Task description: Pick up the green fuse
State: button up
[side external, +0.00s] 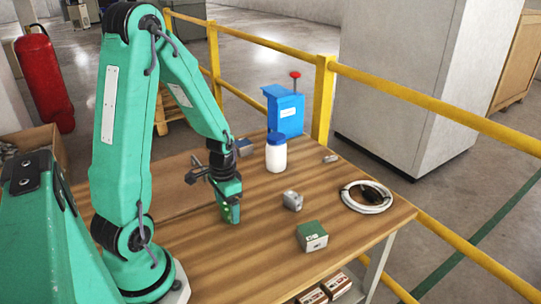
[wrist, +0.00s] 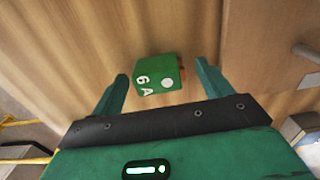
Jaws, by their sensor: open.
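The green fuse (wrist: 158,75) is a small green block with white "6 A" lettering, a white dot and a reddish patch on its right side. It shows in the wrist view on the wood-grained table top. My gripper (wrist: 161,73) is open, with one green finger on each side of the fuse and a visible gap at each side. In the side view my gripper (side external: 231,207) points down, low over the middle of the table. There I cannot tell the fuse apart from the green fingers.
A green box (side external: 312,236) and a small grey part (side external: 292,200) lie to the right of my gripper. A yellow rail (side external: 323,100) runs behind the table.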

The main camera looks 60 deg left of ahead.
jog(key=shift+f, duration=0.35)
dwell(0.3)
jog(key=c, duration=1.1)
